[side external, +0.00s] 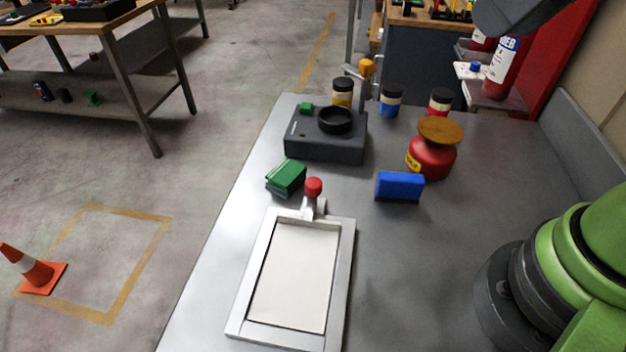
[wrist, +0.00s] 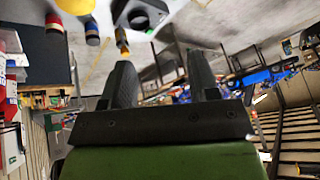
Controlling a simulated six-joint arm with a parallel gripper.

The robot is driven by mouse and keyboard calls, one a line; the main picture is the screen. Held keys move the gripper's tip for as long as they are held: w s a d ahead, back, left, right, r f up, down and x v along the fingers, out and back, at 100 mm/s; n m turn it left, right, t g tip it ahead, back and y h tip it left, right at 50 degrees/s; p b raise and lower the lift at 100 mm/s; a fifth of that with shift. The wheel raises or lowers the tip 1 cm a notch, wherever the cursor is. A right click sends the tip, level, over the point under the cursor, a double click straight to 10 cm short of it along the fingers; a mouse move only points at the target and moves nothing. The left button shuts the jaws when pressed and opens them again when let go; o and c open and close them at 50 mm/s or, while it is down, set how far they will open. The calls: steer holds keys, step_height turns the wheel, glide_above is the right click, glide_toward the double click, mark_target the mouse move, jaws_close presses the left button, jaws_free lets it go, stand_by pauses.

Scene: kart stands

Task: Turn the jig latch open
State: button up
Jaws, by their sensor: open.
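The jig is a pale metal frame (side external: 345,270) around a white panel (side external: 295,275), lying on the grey bench in the side view. At its far end is the latch, a short metal lever with a red ball knob (side external: 313,187). The knob points away from the panel; I cannot tell how far the latch is turned. The jig does not show clearly in the wrist view. My gripper (wrist: 159,65) shows in the wrist view with its two dark fingers apart and nothing between them. I cannot make out the fingers in the side view.
Near the latch are green blocks (side external: 286,178) and a blue block (side external: 399,187). Behind stand a dark box with a black ring (side external: 326,145), a red canister with a brown top (side external: 432,158), several jars and a yellow-knobbed fitting (side external: 366,67).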

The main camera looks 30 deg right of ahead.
steer(key=w+a+f+n+g, duration=0.2)
steer(key=w+a+n, duration=0.1)
steer(key=w+n, duration=0.2)
steer(key=n+g+h, duration=0.2)
steer(key=n+g, duration=0.2)
steer(key=n, duration=0.9)
glide_above(313, 182)
step_height(313, 182, down, 15)
step_height(313, 182, down, 9)
steer(key=shift+f, duration=0.1)
steer(key=shift+c, duration=0.3)
steer(key=shift+m, duration=0.3)
steer(key=c, duration=0.9)
